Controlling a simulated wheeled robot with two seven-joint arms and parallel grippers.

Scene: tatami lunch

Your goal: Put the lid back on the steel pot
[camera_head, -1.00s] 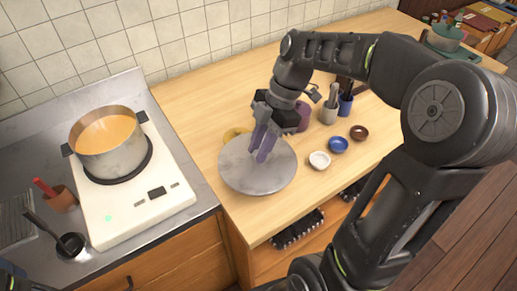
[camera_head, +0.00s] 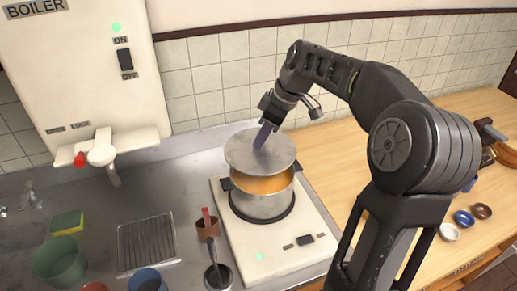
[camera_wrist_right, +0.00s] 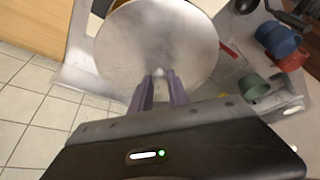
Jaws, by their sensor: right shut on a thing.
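The steel pot (camera_head: 262,204) stands on the white cooker, with orange soup (camera_head: 264,184) showing at its front. The round grey lid (camera_head: 240,155) hangs above the pot, apart from its front rim and shifted a little to the back left. It hides the back of the pot. My right gripper (camera_head: 263,136) is shut on the lid at its middle. In the right wrist view the lid (camera_wrist_right: 150,40) fills the space beyond the purple fingertips (camera_wrist_right: 158,76). A sliver of orange shows past its far edge. My left gripper is not in view.
The white cooker (camera_head: 276,246) has a dark ring under the pot. A drain rack (camera_head: 147,243) and green bowl (camera_head: 59,260) are farther left. The boiler (camera_head: 80,70) hangs on the wall.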

